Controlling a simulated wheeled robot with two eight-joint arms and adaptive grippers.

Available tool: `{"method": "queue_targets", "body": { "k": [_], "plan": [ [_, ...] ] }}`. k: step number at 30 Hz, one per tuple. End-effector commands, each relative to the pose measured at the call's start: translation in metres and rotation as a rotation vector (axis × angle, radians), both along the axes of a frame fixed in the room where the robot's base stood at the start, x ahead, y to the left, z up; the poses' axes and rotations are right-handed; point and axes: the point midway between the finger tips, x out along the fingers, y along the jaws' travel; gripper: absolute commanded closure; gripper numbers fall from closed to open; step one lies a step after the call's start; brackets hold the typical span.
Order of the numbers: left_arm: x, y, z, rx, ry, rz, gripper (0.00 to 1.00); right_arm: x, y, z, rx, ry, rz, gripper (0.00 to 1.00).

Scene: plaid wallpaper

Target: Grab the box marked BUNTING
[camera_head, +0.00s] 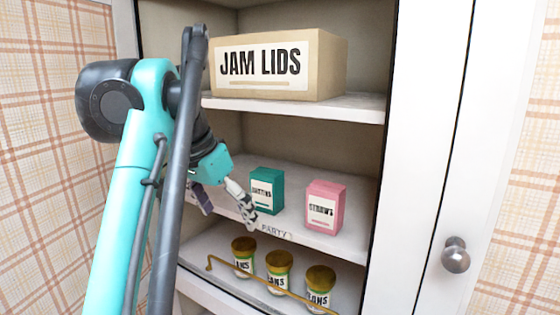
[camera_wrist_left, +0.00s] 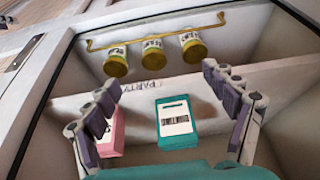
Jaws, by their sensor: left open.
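The teal box (camera_head: 266,189) stands upright on the middle shelf. Its white label is partly hidden in the head view; in the wrist view the teal box (camera_wrist_left: 173,104) shows upside down, its label seeming to read BUNTING. My left gripper (camera_head: 228,213) is open and empty at the shelf front, just left of the box. In the wrist view the left gripper (camera_wrist_left: 158,82) has its fingers spread, with the teal box between them and no clear contact. A pink box (camera_head: 326,205), its label seeming to read STRAWS, stands right of the teal box. My right gripper is not in view.
A large JAM LIDS box (camera_head: 275,65) sits on the shelf above. Several jars (camera_head: 279,272) stand on the lower shelf behind a brass rail (camera_head: 222,265). The middle shelf's front edge bears the word PARTY. The cupboard's white door (camera_head: 420,150) with a knob (camera_head: 455,255) is at right.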

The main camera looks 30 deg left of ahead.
Motion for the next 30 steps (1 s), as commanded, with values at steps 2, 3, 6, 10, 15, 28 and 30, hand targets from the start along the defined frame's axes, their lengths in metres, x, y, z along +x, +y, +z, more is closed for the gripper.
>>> {"method": "queue_targets", "body": {
  "k": [2,3,6,10,15,28,30],
  "plan": [
    [0.000,0.003,0.014,-0.002,0.002,-0.001,0.16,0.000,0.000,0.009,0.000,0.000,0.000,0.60],
    [0.002,0.003,0.015,-0.002,0.002,-0.002,0.16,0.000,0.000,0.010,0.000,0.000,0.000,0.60],
    [0.017,0.002,0.016,-0.003,0.003,-0.007,0.16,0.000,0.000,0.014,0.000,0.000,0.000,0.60],
    [0.044,0.000,0.016,-0.003,0.002,-0.007,0.16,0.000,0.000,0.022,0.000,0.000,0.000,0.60],
    [0.072,-0.001,0.015,-0.002,0.002,-0.004,0.16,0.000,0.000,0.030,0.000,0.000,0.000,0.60],
    [0.120,-0.004,0.011,-0.003,0.003,-0.003,0.16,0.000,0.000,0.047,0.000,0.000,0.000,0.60],
    [0.123,-0.004,0.000,-0.002,0.002,-0.002,0.16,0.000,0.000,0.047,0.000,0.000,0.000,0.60]
  ]
}}
